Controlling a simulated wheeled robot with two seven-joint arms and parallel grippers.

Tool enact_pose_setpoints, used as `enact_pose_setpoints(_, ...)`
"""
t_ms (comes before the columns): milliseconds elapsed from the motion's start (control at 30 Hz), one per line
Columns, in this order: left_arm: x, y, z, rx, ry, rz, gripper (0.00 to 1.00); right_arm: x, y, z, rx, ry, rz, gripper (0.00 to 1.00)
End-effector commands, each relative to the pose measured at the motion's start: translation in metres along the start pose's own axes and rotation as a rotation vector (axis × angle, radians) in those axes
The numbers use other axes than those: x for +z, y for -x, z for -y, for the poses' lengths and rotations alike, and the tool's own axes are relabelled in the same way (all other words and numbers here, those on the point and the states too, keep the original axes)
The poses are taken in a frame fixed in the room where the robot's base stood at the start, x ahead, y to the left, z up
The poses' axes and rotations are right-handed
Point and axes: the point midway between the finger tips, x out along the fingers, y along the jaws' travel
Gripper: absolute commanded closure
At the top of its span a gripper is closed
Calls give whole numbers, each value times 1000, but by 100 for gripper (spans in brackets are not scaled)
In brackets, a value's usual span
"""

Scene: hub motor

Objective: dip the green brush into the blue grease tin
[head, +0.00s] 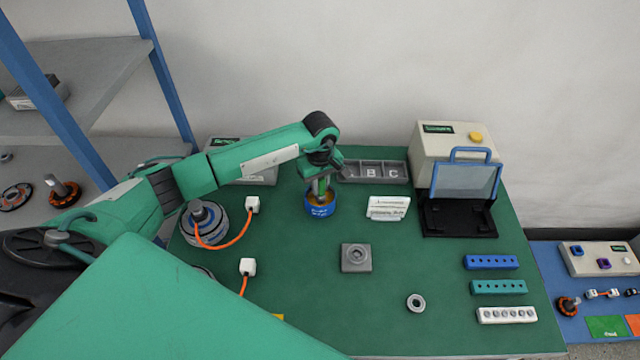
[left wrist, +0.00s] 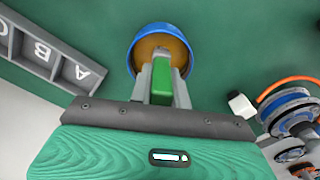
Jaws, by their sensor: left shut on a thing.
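The blue grease tin (head: 320,210) stands on the green table, with brownish grease inside; it also shows in the left wrist view (left wrist: 134,62). My left gripper (head: 320,187) is directly above the tin, pointing down. In the left wrist view its fingers (left wrist: 162,82) are shut on the green brush (left wrist: 161,80), which lies over the tin's opening. The brush's lower end is hidden, so I cannot tell how deep it reaches into the grease. My right gripper is not in view.
A grey tray with lettered compartments (head: 372,181) lies behind the tin, and a white card (head: 388,207) stands to its right. A motor with an orange cable (head: 203,222) is at left. A grey block (head: 356,258) stands in front. The table between the block and the left cables is clear.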

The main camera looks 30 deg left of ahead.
Motion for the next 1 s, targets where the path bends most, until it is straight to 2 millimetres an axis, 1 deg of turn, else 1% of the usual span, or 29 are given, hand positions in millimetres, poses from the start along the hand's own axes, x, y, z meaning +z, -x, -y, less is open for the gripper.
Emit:
enact_pose_setpoints(567,0,2,0,0,0,0,100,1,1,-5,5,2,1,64)
enact_pose_setpoints(667,0,8,0,0,0,-1,100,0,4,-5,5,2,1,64)
enact_pose_setpoints(1000,-1,35,0,1,-1,-1,100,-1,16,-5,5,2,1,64)
